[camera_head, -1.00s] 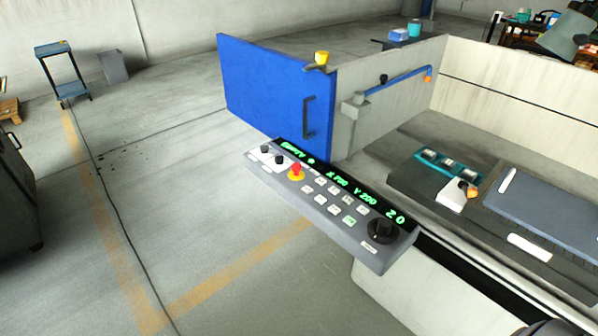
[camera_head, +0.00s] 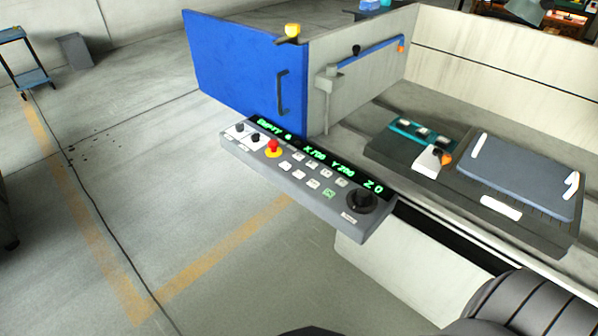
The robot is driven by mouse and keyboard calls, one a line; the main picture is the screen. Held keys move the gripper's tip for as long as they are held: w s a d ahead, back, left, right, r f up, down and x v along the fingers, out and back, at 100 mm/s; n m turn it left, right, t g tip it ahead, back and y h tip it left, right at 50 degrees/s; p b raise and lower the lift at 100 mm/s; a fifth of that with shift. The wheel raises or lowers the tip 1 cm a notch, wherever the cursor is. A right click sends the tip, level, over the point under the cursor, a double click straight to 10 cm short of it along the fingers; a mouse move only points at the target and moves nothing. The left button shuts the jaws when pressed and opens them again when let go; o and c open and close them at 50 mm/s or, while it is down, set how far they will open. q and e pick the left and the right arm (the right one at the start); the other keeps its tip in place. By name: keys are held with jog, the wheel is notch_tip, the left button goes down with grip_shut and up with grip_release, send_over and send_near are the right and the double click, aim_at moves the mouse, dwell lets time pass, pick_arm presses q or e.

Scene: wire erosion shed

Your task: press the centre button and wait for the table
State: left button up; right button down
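The control panel (camera_head: 305,181) juts out from the machine in the middle of the view. It has several small white buttons (camera_head: 299,168), a red stop knob on a yellow ring (camera_head: 273,148) and a black dial (camera_head: 361,200). Its green display (camera_head: 330,160) seems to read EMPTY, X700 Y200 Z0. The button labels are too small to read. The machine table (camera_head: 480,195) lies inside the tank at the right and carries a grey-blue plate (camera_head: 525,176). Neither of my grippers is in view. A dark ribbed part, probably of my arm, shows at the lower right.
The blue door (camera_head: 240,75) stands open behind the panel, with a yellow lamp (camera_head: 292,31) near its top corner. The tank's pale walls (camera_head: 500,50) bound the right. A small trolley (camera_head: 25,65) stands far left. The floor left of the panel is clear.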

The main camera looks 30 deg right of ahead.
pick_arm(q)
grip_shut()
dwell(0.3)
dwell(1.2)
